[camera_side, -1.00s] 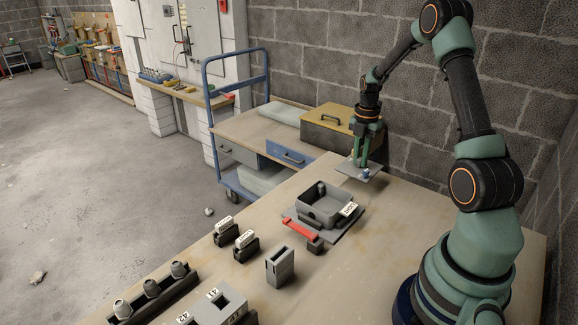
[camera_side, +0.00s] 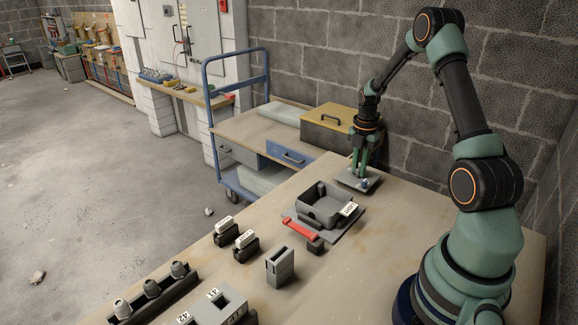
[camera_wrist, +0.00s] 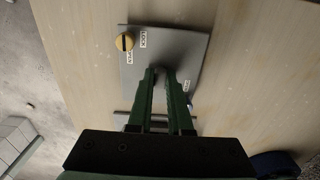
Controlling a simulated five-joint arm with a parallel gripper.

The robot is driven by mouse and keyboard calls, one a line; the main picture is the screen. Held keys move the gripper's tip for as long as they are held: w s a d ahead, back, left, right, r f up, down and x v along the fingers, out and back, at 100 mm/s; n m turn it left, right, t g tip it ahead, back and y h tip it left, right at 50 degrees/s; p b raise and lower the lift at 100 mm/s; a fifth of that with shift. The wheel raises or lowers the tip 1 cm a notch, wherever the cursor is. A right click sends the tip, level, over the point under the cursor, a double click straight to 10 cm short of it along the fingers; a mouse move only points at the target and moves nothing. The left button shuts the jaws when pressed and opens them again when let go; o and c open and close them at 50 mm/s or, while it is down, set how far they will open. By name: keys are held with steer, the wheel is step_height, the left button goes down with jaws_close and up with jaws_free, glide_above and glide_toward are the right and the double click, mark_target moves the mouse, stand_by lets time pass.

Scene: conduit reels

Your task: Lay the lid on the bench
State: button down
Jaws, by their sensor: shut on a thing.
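The lid (camera_side: 348,182) is a flat grey plate at the far end of the bench (camera_side: 400,215), level and at or very near the bench top; I cannot tell whether it touches. In the wrist view the lid (camera_wrist: 190,50) shows a yellow slotted knob (camera_wrist: 124,42) near one corner, with small white labels. My gripper (camera_side: 359,174) points down over the lid's middle and is shut on the lid. Its fingers (camera_wrist: 167,72) hide the part they grip. An open grey box (camera_side: 318,212) stands nearer on the bench, without a cover.
A red-handled lever (camera_side: 300,229) lies beside the box. Several small labelled blocks, a slotted grey holder (camera_side: 280,267) and a rack with rounded plugs (camera_side: 152,290) stand at the near end. A blue trolley (camera_side: 290,155) stands beyond the bench's edge. Bench right of the lid is clear.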

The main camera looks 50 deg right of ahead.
steer(key=shift+f, duration=0.5)
stand_by(0.4)
steer(key=c, duration=0.8)
jaws_free()
steer(key=shift+o, duration=0.2)
steer(key=shift+r, duration=0.1)
steer(key=shift+r, duration=4.9)
